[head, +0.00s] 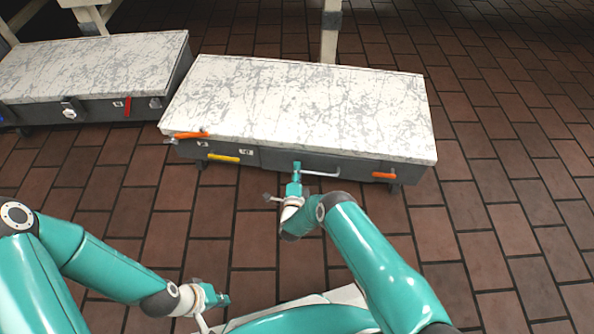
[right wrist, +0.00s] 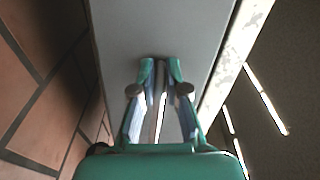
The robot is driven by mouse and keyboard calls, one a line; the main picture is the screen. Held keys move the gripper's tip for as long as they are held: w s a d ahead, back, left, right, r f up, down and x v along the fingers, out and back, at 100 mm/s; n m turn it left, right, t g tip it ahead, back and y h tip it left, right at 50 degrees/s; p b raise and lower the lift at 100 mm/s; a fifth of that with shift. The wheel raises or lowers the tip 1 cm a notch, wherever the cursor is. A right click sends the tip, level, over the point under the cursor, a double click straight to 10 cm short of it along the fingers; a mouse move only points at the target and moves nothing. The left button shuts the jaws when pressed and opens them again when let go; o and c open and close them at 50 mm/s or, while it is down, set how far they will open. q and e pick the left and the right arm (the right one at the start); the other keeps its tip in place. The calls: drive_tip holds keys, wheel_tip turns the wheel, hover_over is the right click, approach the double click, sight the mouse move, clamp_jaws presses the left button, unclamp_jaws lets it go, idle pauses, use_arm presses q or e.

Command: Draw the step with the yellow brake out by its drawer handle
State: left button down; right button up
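The step with the yellow brake (head: 224,158) is the right-hand one, with a scratched white top (head: 300,105) and a dark grey front. Its pale drawer handle (head: 322,174) sits near the middle of the front. My right gripper (head: 297,167) is at the left part of this handle and hides that end. In the right wrist view, its fingers (right wrist: 161,70) lie close on either side of the thin pale handle bar (right wrist: 161,100), seemingly shut on it, against the grey drawer front (right wrist: 205,50). My left gripper (head: 222,299) hangs low, away from the step; its finger gap is unclear.
Orange levers sit at the step's left corner (head: 191,135) and right front (head: 384,176). A second step (head: 95,68) with a red lever (head: 127,106) stands at the left. A pale post (head: 330,35) rises behind. Bare brick floor (head: 440,220) lies in front and right.

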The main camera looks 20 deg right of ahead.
drive_tip(key=shift+s+f, duration=0.1)
clamp_jaws()
drive_tip(key=shift+a+f+b, duration=0.15)
drive_tip(key=shift+a+b, duration=0.3)
drive_tip(key=shift+a, duration=1.85)
drive_tip(key=shift+d, duration=0.1)
drive_tip(key=o, duration=0.6)
unclamp_jaws()
drive_tip(key=shift+o, duration=0.9)
